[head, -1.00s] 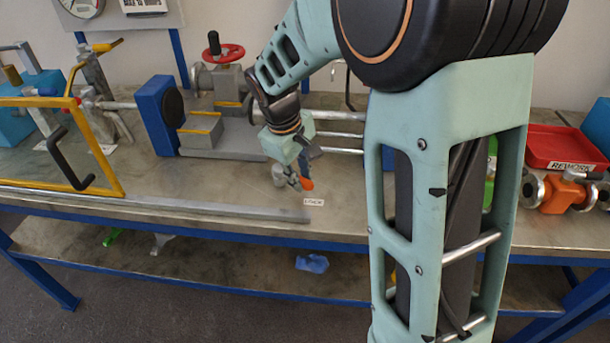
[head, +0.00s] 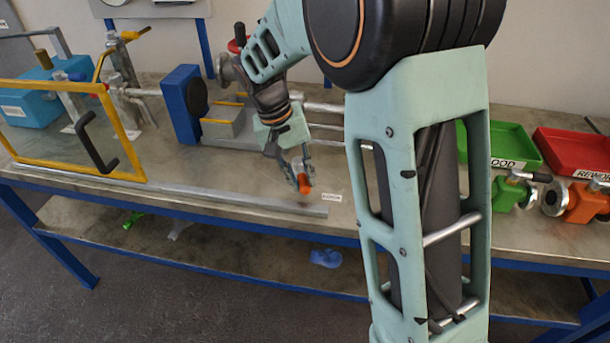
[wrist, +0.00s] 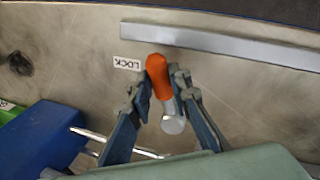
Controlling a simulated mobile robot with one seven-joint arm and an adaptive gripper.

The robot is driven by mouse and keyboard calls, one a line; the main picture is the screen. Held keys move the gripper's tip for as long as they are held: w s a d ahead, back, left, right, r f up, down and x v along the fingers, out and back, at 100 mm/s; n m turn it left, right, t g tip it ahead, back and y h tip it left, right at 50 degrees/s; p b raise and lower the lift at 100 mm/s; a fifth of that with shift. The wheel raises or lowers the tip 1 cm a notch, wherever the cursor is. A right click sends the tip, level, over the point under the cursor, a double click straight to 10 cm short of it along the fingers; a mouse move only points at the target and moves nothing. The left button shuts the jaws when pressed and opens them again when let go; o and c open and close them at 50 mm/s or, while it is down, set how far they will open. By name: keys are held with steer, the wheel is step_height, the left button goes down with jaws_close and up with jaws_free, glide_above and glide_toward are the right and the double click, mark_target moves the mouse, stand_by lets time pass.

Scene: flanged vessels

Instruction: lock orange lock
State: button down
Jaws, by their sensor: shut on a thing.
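The orange lock (wrist: 157,74) is between my gripper's fingertips (wrist: 161,90) in the wrist view, with a pale round metal part (wrist: 172,124) below it. My gripper (head: 298,180) is shut on it; in the head view the orange lock (head: 304,188) shows at the fingertips, low over the bench. A white LOCK label (wrist: 127,63) lies just left of the fingers in the wrist view; in the head view the label (head: 331,197) is to the right of the gripper. I cannot tell whether the lock still touches the bench.
A yellow-framed clear panel with a black handle (head: 98,150) stands at left. A grey bar (head: 240,200) runs along the bench front. A blue block (head: 183,105) stands behind. Green (head: 505,143) and red (head: 575,150) trays, and an orange flanged valve (head: 583,202), are at right.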

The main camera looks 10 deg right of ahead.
steer(key=shift+a, duration=0.1)
stand_by(0.4)
steer(key=c, duration=1.8)
jaws_free()
steer(key=shift+o, duration=0.2)
steer(key=shift+r, duration=0.15)
steer(key=v, duration=1.1)
steer(key=shift+r, duration=0.4)
steer(key=shift+w+a, duration=0.1)
steer(key=shift+a, duration=0.05)
